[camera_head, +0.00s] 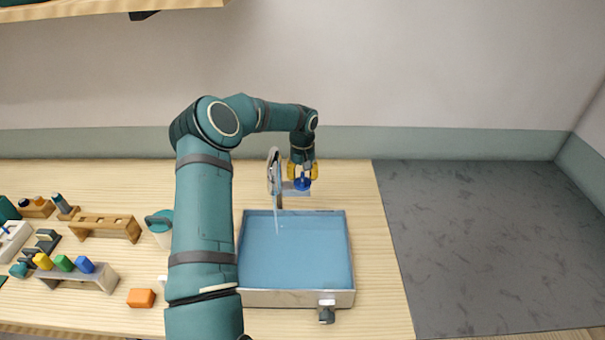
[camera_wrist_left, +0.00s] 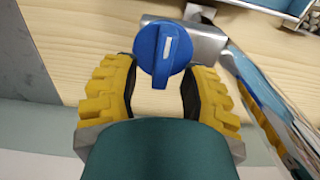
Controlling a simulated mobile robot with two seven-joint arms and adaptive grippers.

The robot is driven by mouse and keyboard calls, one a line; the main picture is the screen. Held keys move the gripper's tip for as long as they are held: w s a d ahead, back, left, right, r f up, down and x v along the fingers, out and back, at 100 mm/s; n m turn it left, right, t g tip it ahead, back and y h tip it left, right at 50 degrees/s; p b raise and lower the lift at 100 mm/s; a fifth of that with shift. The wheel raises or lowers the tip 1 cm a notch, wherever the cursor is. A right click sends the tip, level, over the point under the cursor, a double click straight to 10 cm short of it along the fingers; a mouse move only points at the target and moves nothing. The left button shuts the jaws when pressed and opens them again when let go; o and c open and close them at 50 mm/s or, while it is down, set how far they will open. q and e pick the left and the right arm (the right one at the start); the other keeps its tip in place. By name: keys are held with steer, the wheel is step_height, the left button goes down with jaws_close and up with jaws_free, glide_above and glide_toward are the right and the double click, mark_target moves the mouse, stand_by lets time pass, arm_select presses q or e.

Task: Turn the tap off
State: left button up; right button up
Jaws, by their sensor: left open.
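The tap (camera_head: 273,168) stands behind the basin, with a curved metal spout. A thin stream of water (camera_head: 277,222) falls from it into the basin. The tap's round blue knob (camera_head: 302,184) sits to the right of the spout; in the left wrist view the knob (camera_wrist_left: 163,54) shows a raised grip with a white mark. My left gripper (camera_head: 302,170) is open, its yellow fingers pointing down at the knob. In the left wrist view the fingers of my left gripper (camera_wrist_left: 161,85) are on either side of the knob; contact cannot be told. My right gripper is not in view.
The metal basin (camera_head: 290,298) holds blue water. A teal-lidded jug (camera_head: 160,225), an orange block (camera_head: 141,298) and wooden racks (camera_head: 105,226) stand on the left of the table. A dark grey surface (camera_head: 480,240) at the right is clear.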

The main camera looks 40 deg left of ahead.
arm_select(q)
steer(key=shift+c, duration=0.4)
jaws_close()
steer(key=shift+m, duration=0.3)
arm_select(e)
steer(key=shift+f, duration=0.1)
arm_select(q)
steer(key=m, duration=0.2)
steer(key=m+b, duration=0.1)
steer(key=m, duration=0.1)
steer(key=shift+w+d, duration=0.15)
steer(key=shift+d, duration=0.25)
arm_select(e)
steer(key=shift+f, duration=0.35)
arm_select(q)
steer(key=m, duration=0.5)
steer(key=shift+d+f+m, duration=0.1)
steer(key=shift+d+m, duration=0.2)
steer(key=shift+d, duration=0.05)
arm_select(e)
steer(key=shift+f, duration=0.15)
arm_select(q)
steer(key=shift+o, duration=0.4)
jaws_free()
